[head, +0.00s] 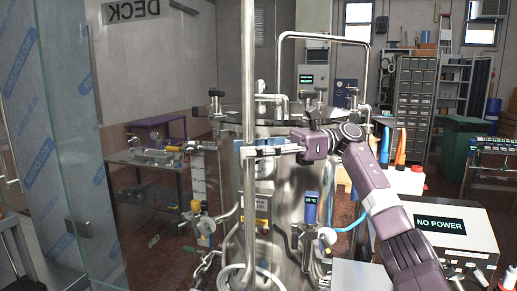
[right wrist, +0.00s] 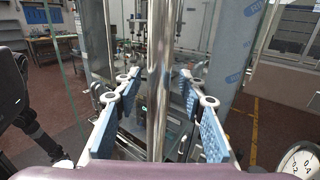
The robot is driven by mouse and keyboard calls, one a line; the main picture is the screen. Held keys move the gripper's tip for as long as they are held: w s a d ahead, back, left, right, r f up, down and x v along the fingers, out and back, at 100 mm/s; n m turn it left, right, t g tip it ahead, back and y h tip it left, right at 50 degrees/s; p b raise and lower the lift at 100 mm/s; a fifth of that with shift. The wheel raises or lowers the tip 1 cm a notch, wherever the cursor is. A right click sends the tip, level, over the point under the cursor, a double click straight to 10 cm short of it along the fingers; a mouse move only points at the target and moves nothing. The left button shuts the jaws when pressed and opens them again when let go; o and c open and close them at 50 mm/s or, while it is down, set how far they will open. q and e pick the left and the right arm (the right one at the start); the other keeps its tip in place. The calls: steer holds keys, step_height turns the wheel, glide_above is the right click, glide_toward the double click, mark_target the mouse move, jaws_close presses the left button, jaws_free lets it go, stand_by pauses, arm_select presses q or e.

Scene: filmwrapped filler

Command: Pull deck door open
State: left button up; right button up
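The deck door is a clear glass pane with a DECK label (head: 137,10) at the top left of the head view. A tall vertical steel bar (head: 249,70), which looks like its handle, runs down the middle of that view. My right gripper (head: 246,152) reaches the bar from the right, level with its middle. In the right wrist view the bar (right wrist: 160,60) stands upright between the two blue-padded fingers (right wrist: 159,78). The fingers are apart, with a visible gap on each side of the bar. My left gripper is not in view.
A large steel tank (head: 285,200) with pipes and valves stands behind the glass. At the right are a box reading NO POWER (head: 440,225) and a green bin (head: 462,145). Film-wrapped panels (head: 35,120) stand at the left.

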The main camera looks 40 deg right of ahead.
steer(key=v, duration=1.1)
steer(key=shift+d, duration=0.4)
steer(key=shift+f, duration=0.1)
